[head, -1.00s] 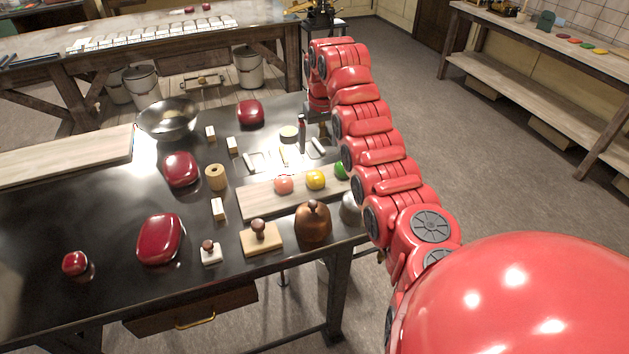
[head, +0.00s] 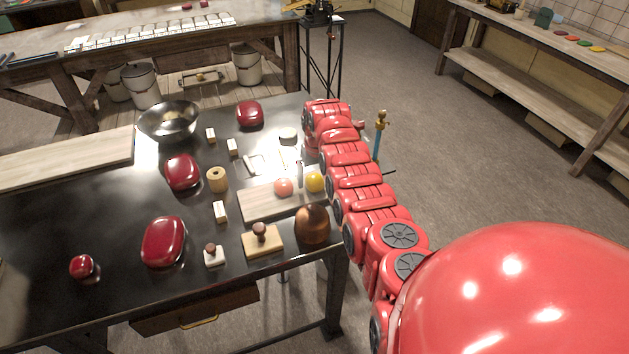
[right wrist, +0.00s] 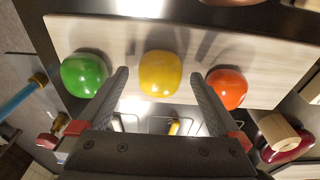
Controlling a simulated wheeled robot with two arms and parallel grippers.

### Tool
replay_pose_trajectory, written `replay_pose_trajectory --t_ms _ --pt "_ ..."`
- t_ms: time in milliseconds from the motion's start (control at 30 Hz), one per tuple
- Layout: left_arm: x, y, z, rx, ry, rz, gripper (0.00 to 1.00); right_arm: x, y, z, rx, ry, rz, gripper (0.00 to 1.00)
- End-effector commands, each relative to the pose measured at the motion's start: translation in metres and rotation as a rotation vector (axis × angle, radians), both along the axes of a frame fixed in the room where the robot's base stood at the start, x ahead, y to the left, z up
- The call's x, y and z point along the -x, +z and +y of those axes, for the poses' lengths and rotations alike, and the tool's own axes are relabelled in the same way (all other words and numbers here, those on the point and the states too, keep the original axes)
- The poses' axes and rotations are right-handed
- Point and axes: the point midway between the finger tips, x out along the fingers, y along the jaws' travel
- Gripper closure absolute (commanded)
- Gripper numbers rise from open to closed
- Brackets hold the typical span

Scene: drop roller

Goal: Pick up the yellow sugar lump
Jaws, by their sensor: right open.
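The yellow sugar lump (head: 315,182) sits on a pale wooden board (head: 262,204) near the right end of the dark table, beside the orange-red lump (head: 283,187). In the right wrist view, the yellow lump (right wrist: 161,73) lies ahead of my open right gripper (right wrist: 158,77), centred between its two fingertips. The fingers hold nothing, and I cannot tell the exact gap in height. The green lump (right wrist: 84,75) is left of the fingers and the orange-red lump (right wrist: 227,88) right of them. My right arm hides the green lump in the head view. My left gripper is not in view.
A copper dome (head: 312,225) and a wooden-handled stamp (head: 262,241) stand in front of the board. A wooden spool (head: 217,179), red rounded blocks (head: 183,172) and a metal bowl (head: 169,121) are to the left. The table's right edge is close to my arm.

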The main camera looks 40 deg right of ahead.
Motion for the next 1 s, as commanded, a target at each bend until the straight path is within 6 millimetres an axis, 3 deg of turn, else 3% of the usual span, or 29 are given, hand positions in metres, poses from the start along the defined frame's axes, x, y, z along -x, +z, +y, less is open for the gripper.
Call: replay_pose_trajectory --t_ms 467,900,967,1000 --pt "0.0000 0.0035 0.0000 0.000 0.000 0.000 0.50 -0.0008 -0.0121 -0.0003 0.000 -0.001 0.000 0.02" --pt "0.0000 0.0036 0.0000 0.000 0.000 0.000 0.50 -0.0008 -0.0120 -0.0003 0.000 -0.001 0.000 0.81" --pt "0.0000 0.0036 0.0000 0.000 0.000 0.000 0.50 -0.0008 -0.0120 -0.0003 0.000 -0.001 0.000 0.92" --pt "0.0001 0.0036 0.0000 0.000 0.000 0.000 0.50 -0.0008 -0.0119 -0.0003 0.000 -0.001 0.000 0.92"
